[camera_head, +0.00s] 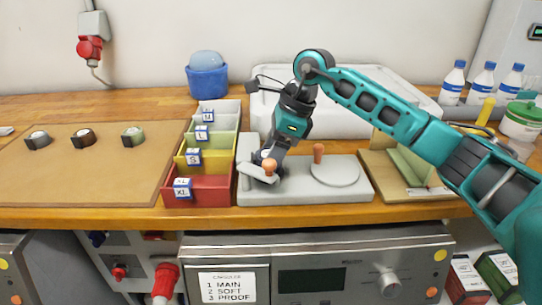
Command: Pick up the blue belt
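I cannot make out a clearly blue belt. My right gripper (265,172) reaches in from the right and points down over the left part of a light grey board (305,193), beside an orange-brown knob (269,166). Its fingers are small and partly hidden, so whether they are open or shut is unclear. My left gripper is not in view.
A stepped row of coloured bins (200,190) labelled by size stands between mat and board. A blue tub (207,82) is behind it. A large white tray (350,115) stands behind my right arm. Bottles (453,83) stand at right. The mat's front is clear.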

